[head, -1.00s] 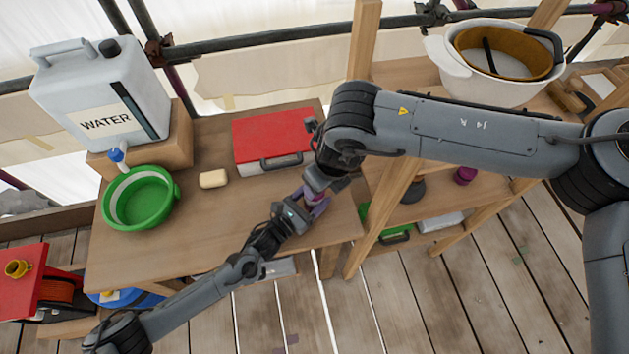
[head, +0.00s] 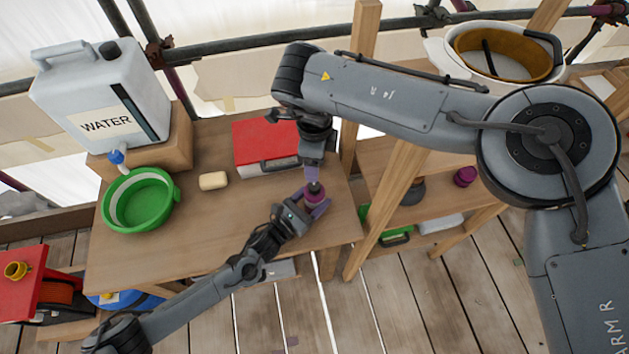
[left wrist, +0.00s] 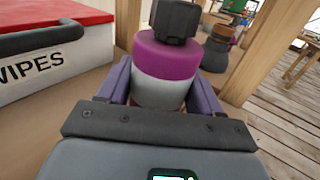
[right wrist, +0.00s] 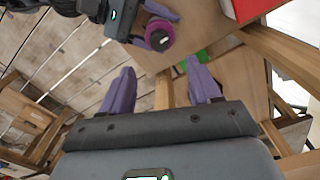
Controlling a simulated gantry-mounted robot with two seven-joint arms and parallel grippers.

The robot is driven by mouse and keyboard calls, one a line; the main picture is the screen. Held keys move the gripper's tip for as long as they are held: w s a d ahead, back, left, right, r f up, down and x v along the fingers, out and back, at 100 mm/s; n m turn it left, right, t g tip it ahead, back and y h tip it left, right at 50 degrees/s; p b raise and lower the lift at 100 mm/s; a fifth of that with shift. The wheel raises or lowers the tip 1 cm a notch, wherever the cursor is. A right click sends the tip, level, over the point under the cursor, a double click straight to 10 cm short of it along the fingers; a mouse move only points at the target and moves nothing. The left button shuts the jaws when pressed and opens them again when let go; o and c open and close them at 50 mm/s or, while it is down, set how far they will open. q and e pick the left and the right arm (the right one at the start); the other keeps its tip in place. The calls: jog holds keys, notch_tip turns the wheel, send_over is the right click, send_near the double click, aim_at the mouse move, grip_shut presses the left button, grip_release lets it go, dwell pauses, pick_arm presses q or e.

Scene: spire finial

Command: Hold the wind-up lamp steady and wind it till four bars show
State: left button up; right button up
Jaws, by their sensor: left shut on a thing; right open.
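The wind-up lamp is a short cylinder with a purple top (head: 313,196) near the right end of the workbench. In the left wrist view its purple band, white body (left wrist: 160,92) and dark knob (left wrist: 176,18) show upright between my fingers. My left gripper (head: 317,207) is shut around the body. My right gripper (head: 313,176) points down above the lamp. In the right wrist view my right gripper (right wrist: 162,82) is open and empty, with the lamp (right wrist: 159,36) beyond its fingers, apart from them. No bars are visible on the lamp.
A red-lidded wipes box (head: 262,143) stands just behind the lamp. A soap bar (head: 213,181), green basin (head: 140,200) and water container (head: 105,95) are to the left. A shelf (head: 440,190) with a purple item (head: 465,176) stands right. The front of the bench is clear.

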aim_at(315, 185)
notch_tip(315, 185, down, 10)
dwell(0.5)
jog(key=shift+c, duration=0.3)
jog(key=c, duration=1)
jog(key=shift+m, duration=0.5)
